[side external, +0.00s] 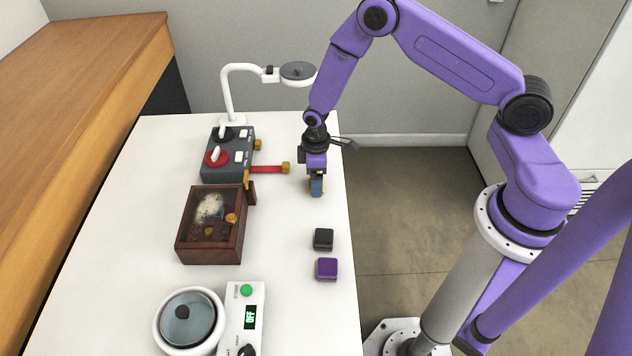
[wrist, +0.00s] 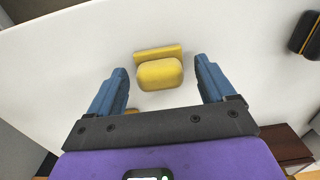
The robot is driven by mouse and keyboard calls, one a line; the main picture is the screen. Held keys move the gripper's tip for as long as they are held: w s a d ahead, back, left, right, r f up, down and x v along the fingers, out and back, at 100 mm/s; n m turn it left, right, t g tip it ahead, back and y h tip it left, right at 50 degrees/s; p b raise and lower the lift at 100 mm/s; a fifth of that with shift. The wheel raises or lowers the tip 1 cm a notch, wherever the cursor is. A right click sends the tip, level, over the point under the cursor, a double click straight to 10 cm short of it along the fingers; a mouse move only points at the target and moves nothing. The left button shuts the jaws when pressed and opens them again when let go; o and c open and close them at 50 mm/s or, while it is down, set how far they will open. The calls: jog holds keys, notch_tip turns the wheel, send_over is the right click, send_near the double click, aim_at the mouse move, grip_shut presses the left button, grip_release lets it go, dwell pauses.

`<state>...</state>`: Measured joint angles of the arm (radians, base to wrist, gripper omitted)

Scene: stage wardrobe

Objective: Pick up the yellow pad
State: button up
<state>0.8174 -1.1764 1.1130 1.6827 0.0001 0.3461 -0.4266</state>
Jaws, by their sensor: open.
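The yellow pad (wrist: 160,75) shows in the wrist view as a rounded yellow block with a flat yellow strip along its far side. It lies between the two blue fingers of my gripper (wrist: 162,70), with a gap visible on each side. The fingers are open and hold nothing. In the side view my gripper (side external: 316,187) points down over the right part of the white table, and the pad cannot be made out there, apparently hidden by the fingers.
A black block (side external: 323,239) and a purple block (side external: 326,269) sit nearer the front. A grey control box (side external: 238,164) with a red rod (side external: 266,169), a wooden box (side external: 184,236), a white lamp (side external: 228,90) and a white device with a dial (side external: 242,300) stand to the left.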

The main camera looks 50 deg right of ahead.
jog(key=shift+f, duration=0.1)
jog(key=c, duration=1)
jog(key=shift+r, duration=0.2)
jog(key=shift+r, duration=0.2)
jog(key=r, duration=0.3)
jog(key=shift+s, duration=0.2)
jog(key=s+r, duration=0.3)
jog(key=s, duration=0.1)
jog(key=s+r, duration=0.3)
jog(key=s, duration=0.2)
jog(key=s+d+r, duration=0.1)
jog(key=s+r, duration=0.2)
jog(key=s, duration=0.1)
jog(key=shift+s+d+r, duration=0.1)
jog(key=shift+s+r, duration=0.05)
jog(key=shift+s, duration=0.15)
